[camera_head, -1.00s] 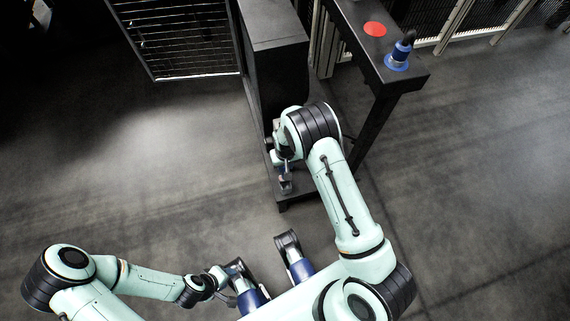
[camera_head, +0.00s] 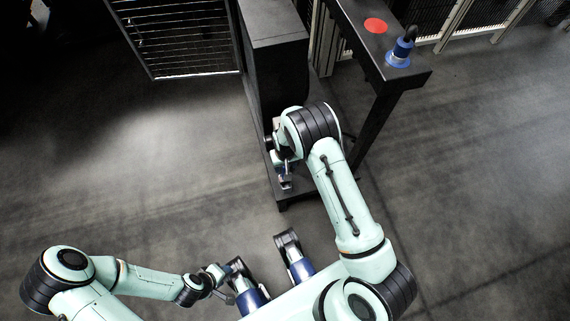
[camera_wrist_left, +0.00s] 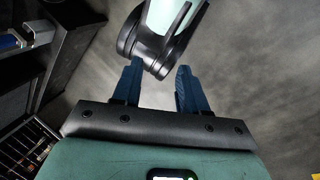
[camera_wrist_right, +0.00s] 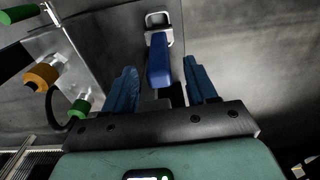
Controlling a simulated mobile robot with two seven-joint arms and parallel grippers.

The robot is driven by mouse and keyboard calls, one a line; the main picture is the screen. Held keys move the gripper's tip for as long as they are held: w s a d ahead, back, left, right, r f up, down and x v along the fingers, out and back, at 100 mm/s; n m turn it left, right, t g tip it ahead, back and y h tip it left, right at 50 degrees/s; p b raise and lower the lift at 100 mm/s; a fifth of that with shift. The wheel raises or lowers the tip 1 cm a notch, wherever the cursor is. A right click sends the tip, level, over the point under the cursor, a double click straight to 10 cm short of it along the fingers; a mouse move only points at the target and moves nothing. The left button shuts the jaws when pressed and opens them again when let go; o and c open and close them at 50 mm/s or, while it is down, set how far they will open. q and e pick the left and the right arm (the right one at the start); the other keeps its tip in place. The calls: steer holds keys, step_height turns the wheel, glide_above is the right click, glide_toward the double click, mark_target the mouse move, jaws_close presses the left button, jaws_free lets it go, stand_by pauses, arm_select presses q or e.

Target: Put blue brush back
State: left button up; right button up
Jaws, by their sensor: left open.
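A blue brush (camera_head: 402,49) with a dark top stands upright on a blue disc (camera_head: 397,61) at the near end of the dark table. My right gripper (camera_head: 286,172) is low beside the dark cabinet, well apart from the brush and partly hidden by my arm. In the right wrist view its fingers (camera_wrist_right: 163,82) are spread, with a blue part (camera_wrist_right: 159,60) showing between them; I cannot tell what it is. My left gripper (camera_head: 226,272) is open and empty at the bottom of the head view; its spread fingers also show in the left wrist view (camera_wrist_left: 157,82).
A red disc (camera_head: 376,26) lies bare farther back on the dark table (camera_head: 352,18). A tall dark cabinet (camera_head: 275,60) stands left of it. A wire-mesh panel (camera_head: 185,40) is at the upper left. Green and orange knobs (camera_wrist_right: 41,76) show near my right gripper. Open floor lies left and right.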

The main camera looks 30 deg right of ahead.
steer(key=shift+r, duration=0.25)
step_height(320, 180, up, 6)
steer(key=shift+r+p, duration=0.25)
steer(key=shift+p, duration=0.95)
step_height(320, 180, up, 6)
steer(key=p, duration=0.1)
steer(key=s+a+f+g+y, duration=0.1)
steer(key=s+a+f, duration=0.1)
steer(key=s+f, duration=0.45)
steer(key=s+a+f+y, duration=0.15)
steer(key=s+f, duration=0.25)
steer(key=s, duration=0.6)
arm_select(q)
steer(key=shift+g, duration=0.7)
steer(key=s+r, duration=0.1)
steer(key=r, duration=0.1)
steer(key=s+d+r, duration=0.1)
steer(key=s, duration=0.1)
steer(key=shift+s+d+r, duration=0.2)
steer(key=shift+s+r, duration=0.05)
steer(key=shift+r, duration=0.15)
arm_select(e)
steer(key=s+a+m+y, duration=0.1)
steer(key=s+a, duration=0.5)
steer(key=s, duration=0.4)
steer(key=shift+s+a+m, duration=0.25)
steer(key=shift+a+m, duration=0.05)
steer(key=shift+a, duration=0.1)
arm_select(q)
steer(key=shift+r, duration=0.15)
